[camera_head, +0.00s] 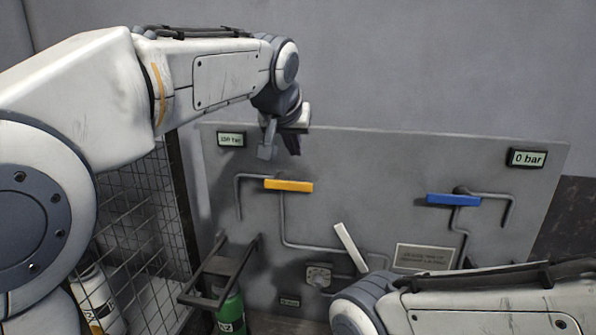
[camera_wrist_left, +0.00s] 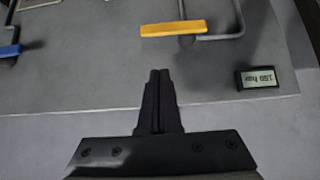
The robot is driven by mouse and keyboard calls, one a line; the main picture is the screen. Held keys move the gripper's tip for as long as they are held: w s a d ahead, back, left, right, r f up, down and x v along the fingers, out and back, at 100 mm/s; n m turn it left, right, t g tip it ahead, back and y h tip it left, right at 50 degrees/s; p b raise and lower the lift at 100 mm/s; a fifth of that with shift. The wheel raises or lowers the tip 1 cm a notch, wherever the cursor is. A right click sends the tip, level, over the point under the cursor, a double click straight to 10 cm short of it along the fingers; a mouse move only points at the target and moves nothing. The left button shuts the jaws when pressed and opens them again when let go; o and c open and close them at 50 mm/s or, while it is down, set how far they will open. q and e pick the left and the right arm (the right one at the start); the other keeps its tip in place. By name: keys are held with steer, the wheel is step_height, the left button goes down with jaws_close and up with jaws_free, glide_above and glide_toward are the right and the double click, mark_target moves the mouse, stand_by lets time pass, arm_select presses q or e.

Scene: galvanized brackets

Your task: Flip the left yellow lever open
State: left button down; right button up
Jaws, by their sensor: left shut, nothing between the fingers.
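The left yellow lever (camera_head: 288,185) lies roughly horizontal on the grey panel (camera_head: 380,160), at the top of a pipe. It also shows in the left wrist view (camera_wrist_left: 172,29), near the top. My left gripper (camera_head: 292,150) is shut and empty, above the yellow lever in the head view and apart from it. In the left wrist view its closed fingers (camera_wrist_left: 159,78) point toward the lever with a gap between. My right arm enters at the lower right of the head view; its gripper is out of sight.
A blue lever (camera_head: 453,200) is on the right of the panel, a white lever (camera_head: 350,247) low in the middle. Displays read 0 bar (camera_head: 528,158) and about 150 bar (camera_wrist_left: 261,78). A wire cage (camera_head: 140,215) and green cylinder (camera_head: 231,311) stand left and below.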

mark_target(290, 182)
arm_select(q)
steer(key=shift+w+d+f+p, duration=0.1)
steer(key=shift+w+f+p, duration=0.15)
steer(key=shift+w+f, duration=0.65)
steer(key=shift+w+d+f+p, duration=0.1)
steer(key=shift+w+f+p, duration=0.15)
steer(key=shift+f, duration=1.3)
steer(key=shift+w+d+f+p, duration=0.1)
steer(key=shift+w+f+p, duration=0.3)
steer(key=shift+f, duration=0.8)
steer(key=shift+w, duration=0.1)
steer(key=shift+d, duration=0.15)
